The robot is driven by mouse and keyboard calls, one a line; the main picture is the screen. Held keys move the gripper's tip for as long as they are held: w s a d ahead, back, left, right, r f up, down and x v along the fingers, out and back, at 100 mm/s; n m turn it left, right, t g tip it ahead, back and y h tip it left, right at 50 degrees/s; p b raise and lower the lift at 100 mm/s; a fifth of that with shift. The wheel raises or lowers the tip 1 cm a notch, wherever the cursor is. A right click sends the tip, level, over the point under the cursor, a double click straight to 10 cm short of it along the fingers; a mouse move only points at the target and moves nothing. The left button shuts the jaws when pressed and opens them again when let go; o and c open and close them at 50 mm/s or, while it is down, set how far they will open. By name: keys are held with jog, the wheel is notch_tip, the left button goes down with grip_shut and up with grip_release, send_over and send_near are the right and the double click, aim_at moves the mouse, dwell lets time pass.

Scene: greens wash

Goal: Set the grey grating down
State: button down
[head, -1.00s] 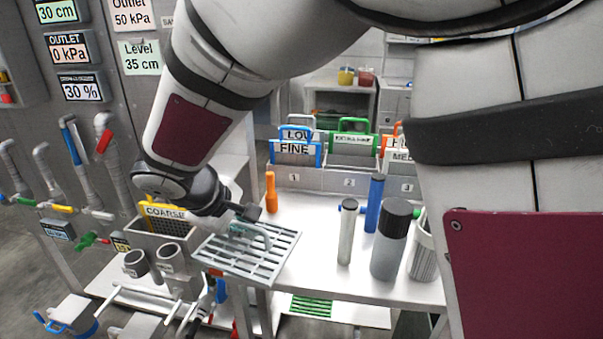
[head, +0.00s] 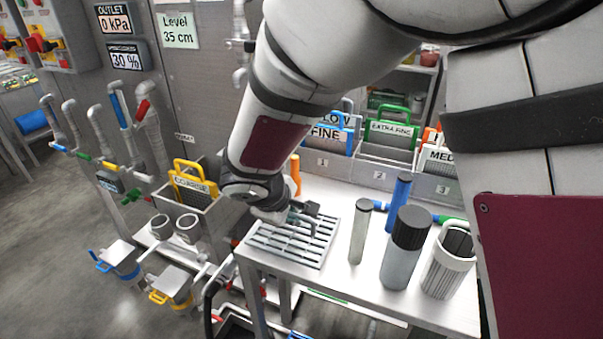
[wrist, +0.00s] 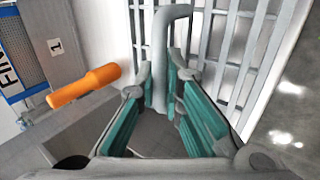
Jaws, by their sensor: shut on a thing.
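The grey grating (head: 284,250) is a flat slatted panel with a raised handle. In the head view it lies level at the left end of the white table, at or just above its top; I cannot tell whether it touches. My gripper (head: 303,214) is shut on the grating's handle from above. In the wrist view, the green-lined fingers of my gripper (wrist: 175,92) close around the grey handle (wrist: 171,30), with the grating's slats (wrist: 221,50) behind it. My arm and gripper hide part of the grating's far edge.
On the white table (head: 335,282) stand a thin grey cylinder (head: 360,232), a blue cylinder (head: 399,203), a black-capped bottle (head: 405,250) and a ribbed cup (head: 448,262), right of the grating. An orange handle (wrist: 85,86) is close by. Labelled screens (head: 388,133) stand behind.

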jog(key=shift+f, duration=0.85)
jog(key=shift+f, duration=0.1)
jog(key=c, duration=1.7)
grip_release()
jog(key=shift+a, duration=0.1)
